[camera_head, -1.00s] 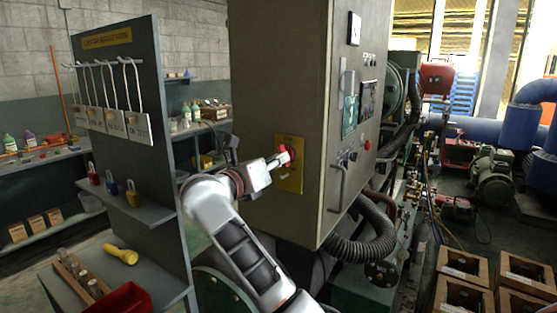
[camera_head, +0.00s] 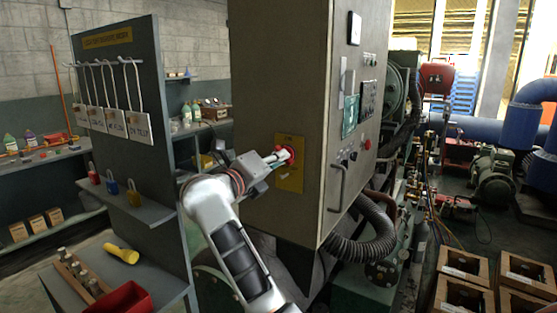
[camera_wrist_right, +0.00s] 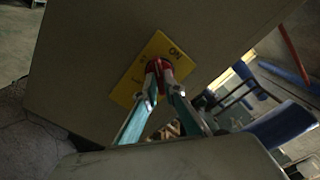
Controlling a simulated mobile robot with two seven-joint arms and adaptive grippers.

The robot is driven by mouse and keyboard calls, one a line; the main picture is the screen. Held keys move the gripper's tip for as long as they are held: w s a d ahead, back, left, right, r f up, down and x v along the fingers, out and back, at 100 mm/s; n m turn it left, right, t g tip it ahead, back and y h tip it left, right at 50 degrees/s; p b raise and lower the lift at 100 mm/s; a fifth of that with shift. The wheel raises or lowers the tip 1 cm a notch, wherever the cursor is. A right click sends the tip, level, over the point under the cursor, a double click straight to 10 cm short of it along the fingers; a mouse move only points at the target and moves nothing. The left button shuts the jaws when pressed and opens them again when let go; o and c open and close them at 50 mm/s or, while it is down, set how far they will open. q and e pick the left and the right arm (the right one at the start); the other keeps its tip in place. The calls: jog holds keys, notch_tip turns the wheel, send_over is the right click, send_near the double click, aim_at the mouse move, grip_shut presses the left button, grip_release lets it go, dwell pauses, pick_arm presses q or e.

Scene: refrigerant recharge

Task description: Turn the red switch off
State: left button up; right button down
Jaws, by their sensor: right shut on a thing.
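The red switch (camera_head: 291,154) sits on a yellow plate (camera_head: 289,179) on the side of the tall grey cabinet (camera_head: 278,70). In the right wrist view the red switch (camera_wrist_right: 158,66) shows on the yellow plate (camera_wrist_right: 128,88), which carries the word "ON". My right gripper (camera_head: 282,157) reaches the switch from the left, and in the right wrist view its two fingertips (camera_wrist_right: 159,92) are closed together on the red switch. The fingers hide part of the switch, and I cannot tell its exact angle. My left gripper is not in view.
A grey board (camera_head: 122,60) with hanging tags and a shelf with padlocks (camera_head: 133,193) stands left of my right arm. A red bin (camera_head: 128,299) and a yellow flashlight (camera_head: 121,253) lie below. A ribbed hose (camera_head: 365,240) and wooden crates (camera_head: 462,272) are at the right.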

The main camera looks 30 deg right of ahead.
jog(key=n, duration=0.3)
jog(key=shift+a+r, duration=0.2)
jog(key=shift+r, duration=0.05)
